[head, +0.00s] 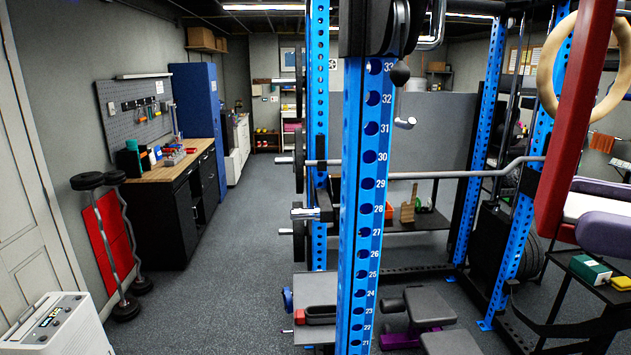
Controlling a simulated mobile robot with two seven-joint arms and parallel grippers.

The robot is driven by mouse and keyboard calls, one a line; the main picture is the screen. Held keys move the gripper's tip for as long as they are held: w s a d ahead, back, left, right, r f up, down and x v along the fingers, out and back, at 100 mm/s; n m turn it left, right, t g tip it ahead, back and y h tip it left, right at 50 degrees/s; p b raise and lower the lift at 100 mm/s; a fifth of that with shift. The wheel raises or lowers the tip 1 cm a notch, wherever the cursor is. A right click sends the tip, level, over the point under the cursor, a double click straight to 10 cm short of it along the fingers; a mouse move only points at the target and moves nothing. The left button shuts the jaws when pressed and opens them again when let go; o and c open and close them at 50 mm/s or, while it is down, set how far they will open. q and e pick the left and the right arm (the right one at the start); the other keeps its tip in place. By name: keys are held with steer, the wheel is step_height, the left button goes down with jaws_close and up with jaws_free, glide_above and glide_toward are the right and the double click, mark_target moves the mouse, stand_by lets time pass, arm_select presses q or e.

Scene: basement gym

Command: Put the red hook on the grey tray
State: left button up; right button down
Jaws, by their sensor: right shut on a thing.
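I cannot make out the red hook for certain. A small red piece (318,316) lies low in the middle, at a flat grey surface (318,288) behind the blue upright. I cannot tell whether these are the hook and the tray. My left gripper is not in view. I cannot pick out the fingers of my right gripper among the dark and metal parts of the rack, nor see what they are around.
A blue numbered rack upright (362,200) stands close in front, with a barbell (450,174) behind it. A red beam (572,110) and wooden ring (545,70) hang at right. A workbench (175,160) stands left. The grey floor (235,265) between is clear.

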steer(key=shift+r, duration=0.15)
steer(key=a+r+n+g+y, duration=0.3)
steer(key=a+r+n+g, duration=0.2)
steer(key=a+n+g, duration=0.5)
steer(key=w+a+f+n+g+h, duration=0.1)
steer(key=w+a+f+n+g, duration=0.1)
steer(key=a+g, duration=0.3)
steer(key=shift+w+f+n+g+h, duration=0.35)
steer(key=shift+f+g, duration=0.4)
steer(key=shift+g, duration=1.15)
steer(key=shift+s+d+r+m+t+y, duration=0.85)
steer(key=shift+s+d+r+m+t, duration=1.2)
steer(key=shift+d+r+m+t, duration=2.9)
steer(key=w+a+f+m+t+h, duration=0.1)
steer(key=w+a+t, duration=0.1)
steer(key=a+t, duration=0.2)
steer(key=w+a+f+m+t+h, duration=0.1)
steer(key=w+a+t+h, duration=0.1)
steer(key=a+t, duration=0.3)
steer(key=shift+w+a+f+m, duration=0.35)
steer(key=shift+w+a, duration=0.5)
steer(key=shift+a, duration=0.55)
